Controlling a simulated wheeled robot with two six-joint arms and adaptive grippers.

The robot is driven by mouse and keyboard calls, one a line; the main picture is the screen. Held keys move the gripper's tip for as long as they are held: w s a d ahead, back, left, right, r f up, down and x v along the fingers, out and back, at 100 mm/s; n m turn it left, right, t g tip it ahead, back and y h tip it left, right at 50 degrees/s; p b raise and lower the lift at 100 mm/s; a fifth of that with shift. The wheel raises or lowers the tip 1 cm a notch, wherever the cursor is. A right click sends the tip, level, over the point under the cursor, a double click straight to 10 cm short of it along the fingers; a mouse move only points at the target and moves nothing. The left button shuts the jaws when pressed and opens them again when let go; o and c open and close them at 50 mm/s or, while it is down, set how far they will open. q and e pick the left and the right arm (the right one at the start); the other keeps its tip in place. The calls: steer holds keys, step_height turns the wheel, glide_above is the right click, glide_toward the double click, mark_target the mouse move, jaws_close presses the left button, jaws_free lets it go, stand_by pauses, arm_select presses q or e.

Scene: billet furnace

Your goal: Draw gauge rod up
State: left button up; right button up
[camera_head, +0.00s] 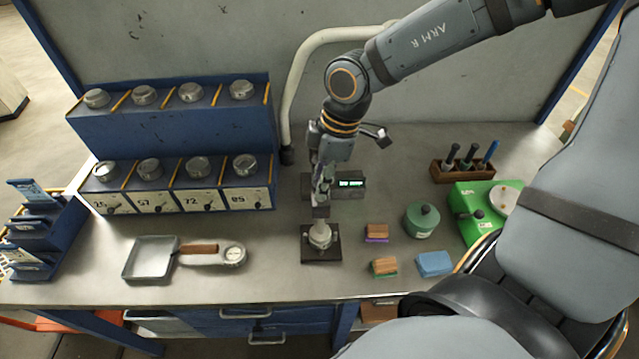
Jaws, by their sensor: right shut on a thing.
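My right gripper (320,208) points down over the workbench and is shut on what seems to be the gauge rod, which its fingers mostly hide. Directly below, a round metal piece (320,236) sits on a dark square base (309,256). A dark gauge box with a lit green display (350,184) stands just behind and to the right of the gripper. Whether the rod's lower end touches the metal piece cannot be told. My left gripper is out of view.
A blue two-tier rack (165,130) with metal pucks stands at left. Small blocks (376,232), a green pot (422,220) and a green device (470,205) stand at right.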

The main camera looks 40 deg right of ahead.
steer(key=shift+r+p, duration=1.6)
steer(key=shift+r, duration=2.35)
steer(key=o, duration=0.9)
steer(key=shift+o, duration=0.2)
steer(key=shift+r, duration=0.1)
step_height(320, 180, up, 6)
steer(key=p, duration=0.5)
steer(key=shift+f, duration=0.2)
